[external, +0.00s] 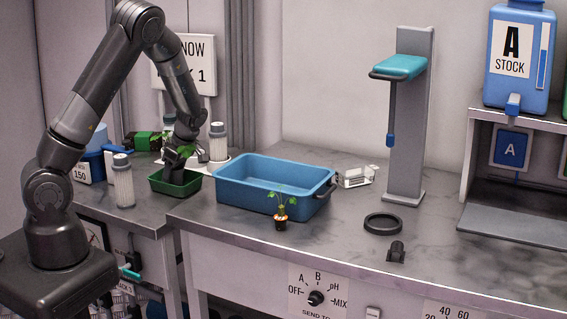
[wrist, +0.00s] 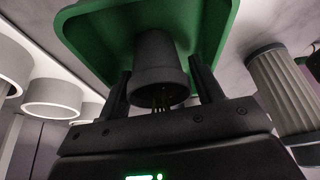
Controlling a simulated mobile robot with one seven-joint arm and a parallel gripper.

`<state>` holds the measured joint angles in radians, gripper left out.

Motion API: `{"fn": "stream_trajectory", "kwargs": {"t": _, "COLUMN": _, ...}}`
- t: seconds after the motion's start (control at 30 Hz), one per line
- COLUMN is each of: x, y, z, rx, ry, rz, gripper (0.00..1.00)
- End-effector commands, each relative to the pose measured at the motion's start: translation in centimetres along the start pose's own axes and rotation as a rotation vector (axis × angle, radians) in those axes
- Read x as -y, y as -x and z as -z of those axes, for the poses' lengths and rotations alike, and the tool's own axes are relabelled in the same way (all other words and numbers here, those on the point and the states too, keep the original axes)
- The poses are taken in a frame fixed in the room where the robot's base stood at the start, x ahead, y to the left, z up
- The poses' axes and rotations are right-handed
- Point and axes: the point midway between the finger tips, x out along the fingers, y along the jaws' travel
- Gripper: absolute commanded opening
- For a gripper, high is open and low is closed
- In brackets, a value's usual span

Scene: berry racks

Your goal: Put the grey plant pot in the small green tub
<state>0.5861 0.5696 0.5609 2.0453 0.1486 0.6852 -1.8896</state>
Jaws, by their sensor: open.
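The small green tub (external: 176,188) stands on the left counter, and it fills the top of the wrist view (wrist: 100,40). The grey plant pot (wrist: 160,68) sits between my fingers, over or inside the tub. I cannot tell whether its base touches the tub floor. In the wrist view my gripper (wrist: 161,80) is open, one finger on each side of the pot. The pot is mostly hidden in the external view.
A blue basin (external: 262,192) stands close right of the tub. A small potted plant (external: 281,218), black ring (external: 383,223) and grey stand (external: 410,120) are farther right.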

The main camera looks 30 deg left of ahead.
Motion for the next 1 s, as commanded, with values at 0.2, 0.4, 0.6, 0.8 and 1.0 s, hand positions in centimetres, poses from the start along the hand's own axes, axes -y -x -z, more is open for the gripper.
{"fn": "stream_trajectory", "kwargs": {"t": 0.2, "x": -0.1, "y": 1.6, "z": 0.0, "rx": 0.002, "ry": -0.001, "rz": -0.004, "gripper": 0.6}}
{"fn": "stream_trajectory", "kwargs": {"t": 0.4, "x": -0.1, "y": 5.8, "z": 0.0, "rx": 0.003, "ry": -0.001, "rz": -0.006, "gripper": 0.6}}
{"fn": "stream_trajectory", "kwargs": {"t": 0.6, "x": 0.0, "y": 9.8, "z": 0.0, "rx": 0.002, "ry": -0.001, "rz": -0.004, "gripper": 0.6}}
{"fn": "stream_trajectory", "kwargs": {"t": 0.8, "x": 0.0, "y": 11.9, "z": 0.1, "rx": 0.002, "ry": -0.001, "rz": -0.001, "gripper": 0.6}}
{"fn": "stream_trajectory", "kwargs": {"t": 1.0, "x": 1.2, "y": 13.2, "z": 1.4, "rx": 0.066, "ry": -0.086, "rz": -0.005, "gripper": 0.6}}
